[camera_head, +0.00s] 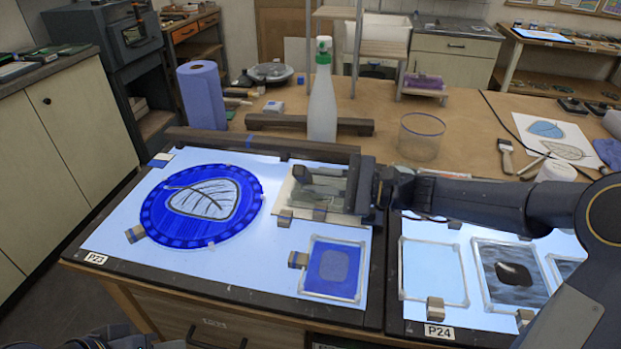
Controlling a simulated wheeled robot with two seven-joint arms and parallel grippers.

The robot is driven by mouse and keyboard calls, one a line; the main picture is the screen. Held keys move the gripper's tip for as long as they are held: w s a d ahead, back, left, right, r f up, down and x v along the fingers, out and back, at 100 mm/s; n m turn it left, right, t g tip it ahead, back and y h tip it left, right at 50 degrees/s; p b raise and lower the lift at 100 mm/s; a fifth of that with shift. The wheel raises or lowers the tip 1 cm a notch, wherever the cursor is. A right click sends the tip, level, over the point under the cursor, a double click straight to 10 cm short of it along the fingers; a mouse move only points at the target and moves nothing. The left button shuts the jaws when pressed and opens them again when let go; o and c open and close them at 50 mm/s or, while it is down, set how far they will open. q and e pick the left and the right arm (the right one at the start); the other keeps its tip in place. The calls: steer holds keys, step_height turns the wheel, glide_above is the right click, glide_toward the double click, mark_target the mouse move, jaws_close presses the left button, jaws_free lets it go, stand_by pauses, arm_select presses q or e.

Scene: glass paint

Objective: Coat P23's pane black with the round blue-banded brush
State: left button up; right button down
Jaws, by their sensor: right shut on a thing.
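The light table labelled P23 (95,258) stands at the left. On it lie a round blue pane (155,225) with a pale leaf and a small square blue pane (326,268) with a greyish middle patch in a clear frame. My right gripper (318,188) reaches in from the right, over the back right part of this table. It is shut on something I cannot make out. A pale board (284,203) shows partly under it. I cannot pick out a round blue-banded brush. My left gripper is not in view.
A white bottle with a green cap (322,105), a clear glass jar (420,137) and a blue paper roll (203,95) stand behind. A dark wooden bar (310,124) lies there too. The P24 table (437,331) with framed panes adjoins at right, under my arm.

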steer(key=shift+p+v, duration=0.4)
steer(key=shift+v, duration=4.25)
steer(key=shift+w+d+r+p, duration=0.2)
steer(key=shift+w+p, duration=0.15)
steer(key=shift+w, duration=0.45)
steer(key=shift+w+d+r+p, duration=0.25)
steer(key=shift+w+p, duration=0.15)
steer(key=shift+w, duration=0.4)
steer(key=shift+w+d+r+p, duration=0.2)
steer(key=shift+w+p, duration=0.15)
steer(key=shift+w, duration=0.5)
steer(key=shift+f, duration=0.3)
steer(key=shift+f+b, duration=0.3)
steer(key=shift+b, duration=0.15)
steer(key=shift+a, duration=0.15)
